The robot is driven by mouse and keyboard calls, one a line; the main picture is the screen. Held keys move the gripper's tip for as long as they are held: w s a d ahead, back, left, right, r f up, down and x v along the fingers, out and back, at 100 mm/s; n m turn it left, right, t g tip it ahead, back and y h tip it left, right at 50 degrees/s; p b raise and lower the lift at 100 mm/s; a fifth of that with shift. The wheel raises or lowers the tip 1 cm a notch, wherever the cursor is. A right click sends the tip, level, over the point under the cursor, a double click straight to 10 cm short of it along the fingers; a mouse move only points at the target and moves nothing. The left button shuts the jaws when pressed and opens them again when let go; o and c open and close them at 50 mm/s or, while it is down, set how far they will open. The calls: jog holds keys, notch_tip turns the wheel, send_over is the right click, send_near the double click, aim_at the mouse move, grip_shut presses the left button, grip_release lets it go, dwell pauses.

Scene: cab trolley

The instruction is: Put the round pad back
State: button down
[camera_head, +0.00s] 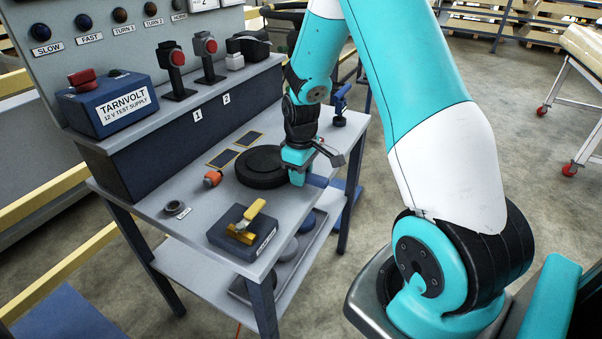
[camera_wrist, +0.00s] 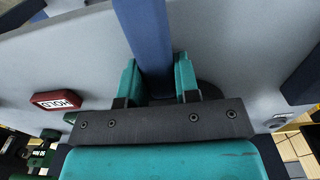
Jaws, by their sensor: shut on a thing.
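A large black round disc (camera_head: 262,166) lies flat on the grey trolley top. My gripper (camera_head: 298,177) points down beside its right edge, and from this angle I cannot tell whether they touch. In the wrist view my gripper (camera_wrist: 157,88) has its teal fingers on both sides of a dark blue bar-like thing (camera_wrist: 145,35), which runs up out of the picture. Its full shape is hidden. Round grey-blue pads (camera_head: 289,249) lie on the lower shelf. I cannot tell for sure which round thing is the task's pad.
A dark blue box with a yellow handle (camera_head: 243,233) stands at the trolley's front edge. An orange knob-like part (camera_head: 212,178) and a small dark ring (camera_head: 174,207) lie left of the disc. The TARNVOLT box (camera_head: 113,100) stands on the raised shelf. A red HOLD block (camera_wrist: 56,100) shows in the wrist view.

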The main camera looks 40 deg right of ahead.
jog(key=c, duration=0.8)
grip_release()
jog(key=shift+c, duration=0.2)
notch_tip(320, 180, up, 12)
jog(key=s+a+r+n+y, duration=0.1)
jog(key=s+a+r, duration=0.25)
jog(key=a, duration=0.55)
jog(key=s+a+r+n+y, duration=0.1)
jog(key=s+a+r, duration=0.25)
jog(key=a, duration=0.55)
jog(key=s+a+r+y, duration=0.1)
jog(key=s+a, duration=0.3)
jog(key=s, duration=0.3)
jog(key=s+a+r+n+y, duration=0.1)
jog(key=s+a, duration=0.4)
jog(key=s, duration=0.2)
jog(key=shift+r+p, duration=0.2)
jog(key=shift+p, duration=0.1)
jog(key=shift+r, duration=0.1)
